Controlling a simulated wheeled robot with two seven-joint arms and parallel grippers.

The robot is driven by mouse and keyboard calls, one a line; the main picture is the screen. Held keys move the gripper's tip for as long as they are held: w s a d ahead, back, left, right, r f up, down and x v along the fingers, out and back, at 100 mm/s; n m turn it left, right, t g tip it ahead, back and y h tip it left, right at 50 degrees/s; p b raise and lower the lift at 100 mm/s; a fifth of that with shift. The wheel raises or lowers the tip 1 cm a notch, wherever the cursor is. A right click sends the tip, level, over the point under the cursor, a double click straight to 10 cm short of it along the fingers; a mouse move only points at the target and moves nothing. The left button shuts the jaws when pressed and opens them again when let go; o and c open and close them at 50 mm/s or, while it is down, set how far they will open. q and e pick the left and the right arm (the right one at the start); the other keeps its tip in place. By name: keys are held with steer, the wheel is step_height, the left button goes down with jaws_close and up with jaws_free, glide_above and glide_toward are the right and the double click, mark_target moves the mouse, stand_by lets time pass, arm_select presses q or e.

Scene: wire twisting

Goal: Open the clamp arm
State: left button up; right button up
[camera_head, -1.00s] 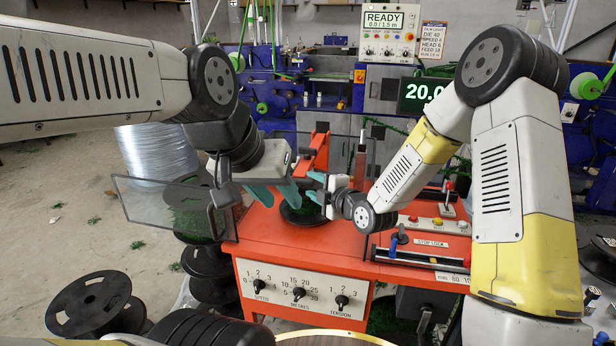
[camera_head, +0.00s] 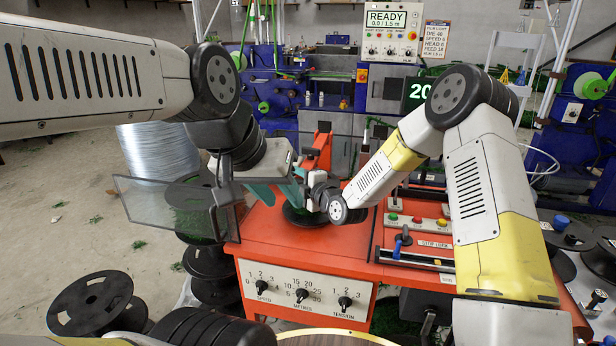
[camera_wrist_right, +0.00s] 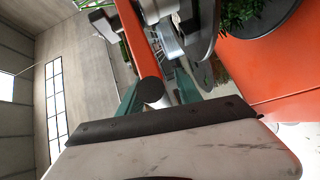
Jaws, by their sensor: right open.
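The orange clamp arm (camera_head: 318,152) stands raised at the back of the orange machine top, behind the grippers. In the right wrist view an orange bar with a round black end (camera_wrist_right: 152,90) reaches between the teal fingers of my right gripper (camera_wrist_right: 158,92). The fingers are apart, one on each side of it; I cannot tell whether they touch it. In the head view my right gripper (camera_head: 308,190) is partly hidden beside the left one. My left gripper (camera_head: 278,193) has its teal fingers apart, above the machine top. A black spool (camera_head: 300,217) lies below the grippers.
A clear guard panel (camera_head: 150,200) stands left of the machine. A control panel with knobs (camera_head: 303,291) is on the front. A button box (camera_head: 420,222) and a blue-handled lever (camera_head: 402,240) are at right. Black reels (camera_head: 90,303) lie on the floor.

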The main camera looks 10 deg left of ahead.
jaws_close()
steer(key=shift+f, duration=0.1)
